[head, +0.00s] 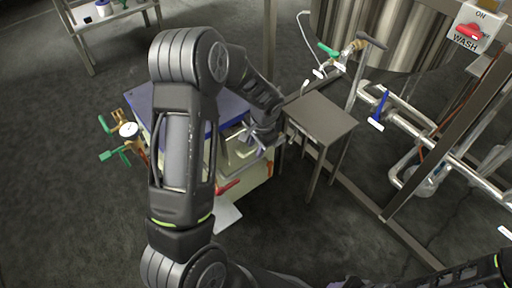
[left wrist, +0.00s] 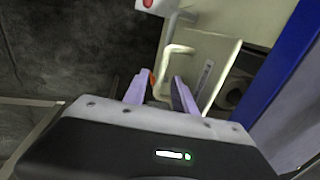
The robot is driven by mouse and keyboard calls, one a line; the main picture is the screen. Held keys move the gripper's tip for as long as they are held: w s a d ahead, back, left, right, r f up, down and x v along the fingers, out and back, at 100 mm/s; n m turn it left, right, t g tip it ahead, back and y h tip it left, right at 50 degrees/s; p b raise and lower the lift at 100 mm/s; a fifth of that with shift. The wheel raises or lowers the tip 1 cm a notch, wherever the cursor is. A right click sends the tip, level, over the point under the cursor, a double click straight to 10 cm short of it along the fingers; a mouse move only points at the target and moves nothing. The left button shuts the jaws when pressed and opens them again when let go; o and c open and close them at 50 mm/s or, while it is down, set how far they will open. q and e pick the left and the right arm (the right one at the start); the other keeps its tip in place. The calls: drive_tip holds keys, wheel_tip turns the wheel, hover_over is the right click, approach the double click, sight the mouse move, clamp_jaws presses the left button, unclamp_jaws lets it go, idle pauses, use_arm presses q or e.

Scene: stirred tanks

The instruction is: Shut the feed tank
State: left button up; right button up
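A big steel tank (head: 385,30) stands at the top right, its top cut off by the frame. A pale cabinet (head: 257,190) with a blue top (head: 150,98) stands below my left arm, which hides much of it. No label shows which is the feed tank. My left gripper (head: 252,138) is at the cabinet's right side. In the left wrist view, its purple fingers (left wrist: 160,92) are apart. A cream bent handle (left wrist: 180,50) rises just beyond them, with a small orange part near the left fingertip. Contact cannot be told. My right gripper is out of view.
A small grey table (head: 320,115) stands right of the cabinet. Steel pipework with a blue-handled valve (head: 380,105) and a green-handled valve (head: 328,50) lies to the right. A gauge (head: 129,130) and green valves project left.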

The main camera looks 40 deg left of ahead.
use_arm(q)
drive_tip(key=shift+f, duration=0.1)
drive_tip(key=shift+c, duration=0.4)
clamp_jaws()
idle(1.0)
